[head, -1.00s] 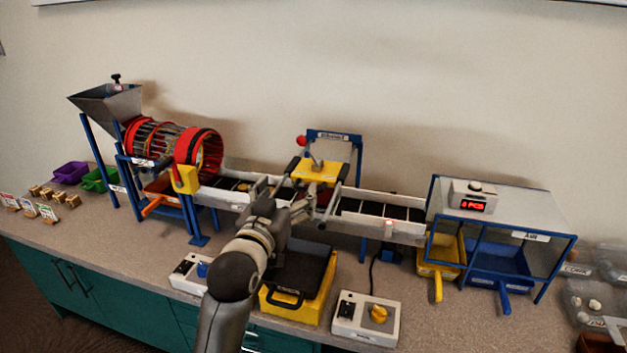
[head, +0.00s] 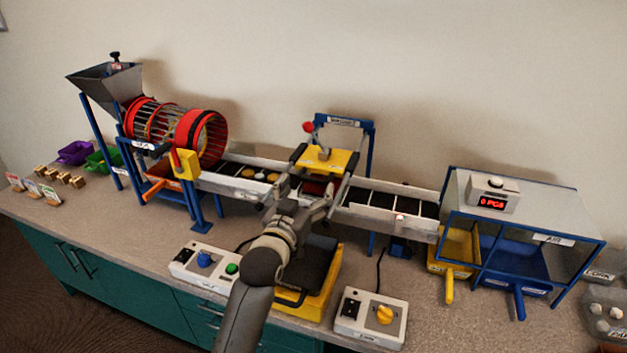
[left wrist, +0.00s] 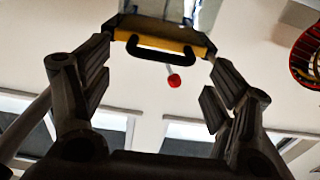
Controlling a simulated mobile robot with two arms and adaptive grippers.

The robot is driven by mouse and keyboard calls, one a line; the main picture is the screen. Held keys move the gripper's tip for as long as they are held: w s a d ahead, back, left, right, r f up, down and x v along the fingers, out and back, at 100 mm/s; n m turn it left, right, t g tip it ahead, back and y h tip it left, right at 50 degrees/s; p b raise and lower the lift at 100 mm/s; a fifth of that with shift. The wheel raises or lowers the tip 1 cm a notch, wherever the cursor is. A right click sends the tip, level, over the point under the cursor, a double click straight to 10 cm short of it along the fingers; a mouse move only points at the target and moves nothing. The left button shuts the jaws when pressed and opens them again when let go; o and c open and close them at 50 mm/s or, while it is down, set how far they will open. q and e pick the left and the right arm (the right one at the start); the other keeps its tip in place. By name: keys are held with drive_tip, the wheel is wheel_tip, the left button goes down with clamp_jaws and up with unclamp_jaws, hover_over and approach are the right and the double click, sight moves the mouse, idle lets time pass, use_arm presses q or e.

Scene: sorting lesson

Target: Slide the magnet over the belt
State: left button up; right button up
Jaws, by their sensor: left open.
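The magnet is a yellow block (head: 343,157) with a grey piece on top, under a blue frame (head: 369,147) that spans the belt (head: 382,200). In the left wrist view, a yellow bar (left wrist: 126,36) with a black handle (left wrist: 160,46) shows between the upper ends of my open fingers (left wrist: 163,62). A red knob (head: 308,127) is at the frame's left. My right gripper is not in view.
Several round discs (head: 248,172) lie on the belt left of the magnet. A red-ringed drum (head: 200,138) stands left, a clear-sided air box (head: 520,215) right. Control boxes (head: 370,317) and a yellow tray (head: 318,300) stand in front. A cable lies between them.

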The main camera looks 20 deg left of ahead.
sight(313, 181)
use_arm(q)
drive_tip(key=shift+w+d+f, duration=0.1)
drive_tip(key=shift+w, duration=2.3)
drive_tip(key=shift+c, duration=0.4)
drive_tip(key=c, duration=1.2)
drive_tip(key=w, duration=0.5)
drive_tip(key=shift+w+d+f, duration=0.1)
drive_tip(key=shift+r, duration=0.25)
